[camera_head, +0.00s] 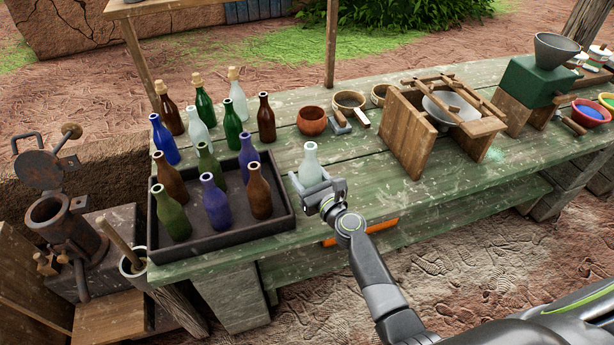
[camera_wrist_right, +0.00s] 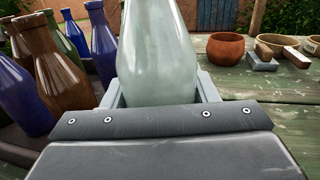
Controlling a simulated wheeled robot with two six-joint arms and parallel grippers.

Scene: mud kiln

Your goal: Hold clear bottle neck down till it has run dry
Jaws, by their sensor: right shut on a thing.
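The clear bottle (camera_head: 310,165) is pale, greenish glass and stands upright, neck up, just right of the dark tray. My right gripper (camera_head: 318,192) is shut on it from the near side. In the right wrist view the clear bottle (camera_wrist_right: 158,60) fills the space between the fingers of my right gripper (camera_wrist_right: 160,98); its neck is cut off by the top edge. Whether its base touches the table is hidden behind the gripper. Another clear bottle (camera_head: 198,130) stands among the bottles behind the tray, and a corked clear one (camera_head: 238,102) is near it. My left gripper is out of view.
The dark tray (camera_head: 222,238) holds several brown, blue and green bottles close to the left. An orange-brown bowl (camera_head: 312,121) and small bowls stand behind. A wooden stand (camera_head: 405,140) with a grey basin is to the right. The green tabletop (camera_head: 365,190) between is clear.

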